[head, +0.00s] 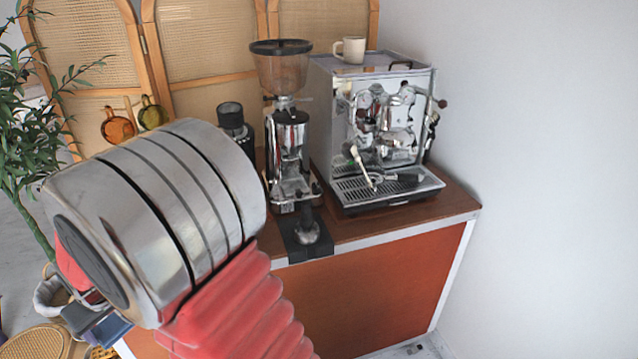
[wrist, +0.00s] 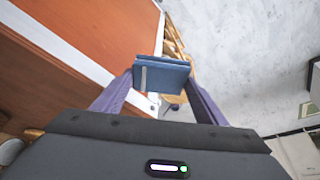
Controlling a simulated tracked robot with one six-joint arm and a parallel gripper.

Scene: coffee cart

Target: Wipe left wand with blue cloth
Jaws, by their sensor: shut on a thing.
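The espresso machine (head: 375,125) stands at the right of the cart top in the head view. Its left wand (head: 361,166) hangs at the machine's left front, pale and slanting down over the drip tray (head: 385,187). My gripper (wrist: 162,78) is shut on the folded blue cloth (wrist: 160,72), which sits between the two fingertips in the wrist view. In the head view a bit of the blue cloth (head: 112,333) shows at the lower left, beyond my arm and well away from the wand. My arm hides most of the gripper there.
A grinder (head: 290,135) stands left of the machine, with a tamper (head: 308,228) on a dark mat before it. A cup (head: 350,49) sits on the machine. A plant (head: 35,120) and rattan screen (head: 205,55) stand behind; a wall (head: 540,150) bounds the right.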

